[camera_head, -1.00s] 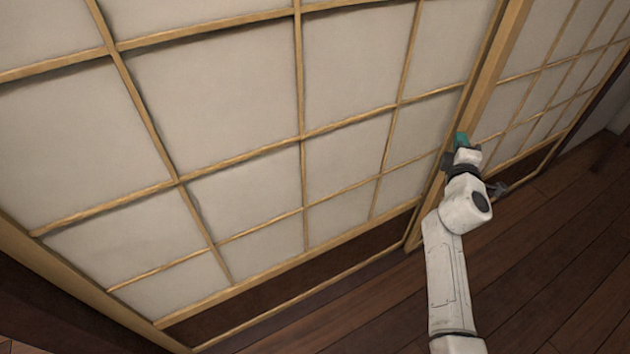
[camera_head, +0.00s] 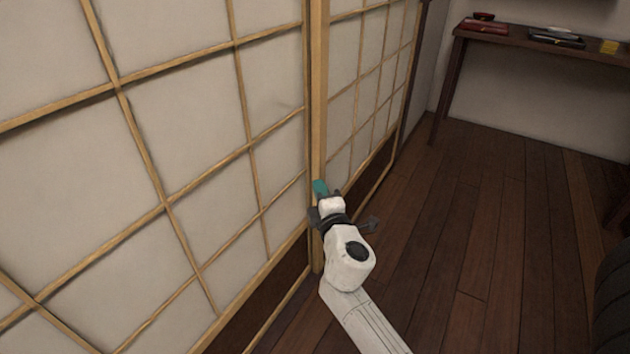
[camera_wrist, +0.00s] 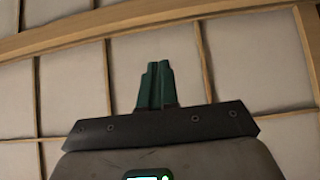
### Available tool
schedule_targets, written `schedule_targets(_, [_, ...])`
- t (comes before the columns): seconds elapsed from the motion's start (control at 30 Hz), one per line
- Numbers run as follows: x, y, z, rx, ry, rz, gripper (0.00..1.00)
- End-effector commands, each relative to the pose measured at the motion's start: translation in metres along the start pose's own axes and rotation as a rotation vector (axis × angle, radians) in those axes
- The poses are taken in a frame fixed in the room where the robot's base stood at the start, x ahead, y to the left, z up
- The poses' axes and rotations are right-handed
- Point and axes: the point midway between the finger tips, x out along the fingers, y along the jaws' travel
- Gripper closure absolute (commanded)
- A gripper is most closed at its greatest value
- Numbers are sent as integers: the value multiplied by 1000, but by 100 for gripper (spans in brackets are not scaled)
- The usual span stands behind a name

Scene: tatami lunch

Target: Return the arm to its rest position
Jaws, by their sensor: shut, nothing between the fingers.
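My gripper (camera_head: 320,187) is at the end of my white arm in the head view, in front of the wooden post of the shoji screen (camera_head: 200,120). In the wrist view my gripper (camera_wrist: 157,85) shows its two teal fingers together, with nothing between them. Behind them is the paper-and-wood lattice of the screen (camera_wrist: 235,60). I cannot tell whether the fingertips touch the wood.
A dark wooden table (camera_head: 580,44) with small items stands against the far wall at the right. A dark rounded thing (camera_head: 612,290) is cut off at the right edge. The plank floor (camera_head: 480,230) between them is clear.

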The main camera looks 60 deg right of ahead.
Motion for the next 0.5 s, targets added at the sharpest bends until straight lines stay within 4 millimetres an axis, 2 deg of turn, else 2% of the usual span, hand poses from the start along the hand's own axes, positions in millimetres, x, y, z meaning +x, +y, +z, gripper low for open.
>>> schedule_targets(0.37, [-4,0,0,0,0,0,100])
schedule_targets(0.5, [-16,-8,10,116,-59,-57,100])
